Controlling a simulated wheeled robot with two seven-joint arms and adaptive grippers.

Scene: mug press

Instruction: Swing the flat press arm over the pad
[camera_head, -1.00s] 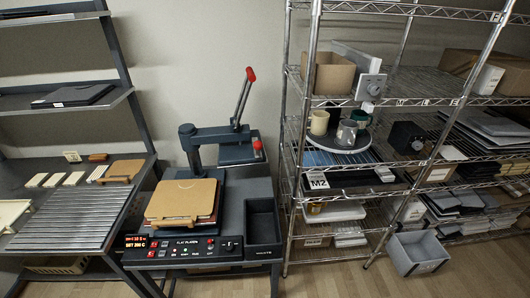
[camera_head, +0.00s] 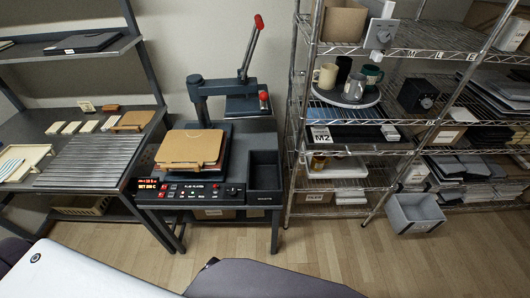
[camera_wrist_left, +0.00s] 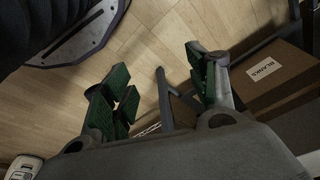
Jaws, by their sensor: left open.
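The flat press stands on a small dark bench in the middle of the head view. Its flat press arm (camera_head: 220,87) runs from the post to the right, and its dark head (camera_head: 248,106) hangs at the back right, to the side of the pad. The lever with a red knob (camera_head: 259,21) points up, and a red grip (camera_head: 264,96) is on the head's front. A tan board (camera_head: 190,148) covers the pad. My left gripper (camera_wrist_left: 165,90) shows in the wrist view, open and empty above the wooden floor. My right gripper is not in view.
A dark bin (camera_head: 264,170) is set in the bench's right side. A wire shelf (camera_head: 380,140) with mugs and boxes stands to the right. A slatted side table (camera_head: 95,158) is on the left. A labelled carton (camera_wrist_left: 268,75) lies beside my left gripper.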

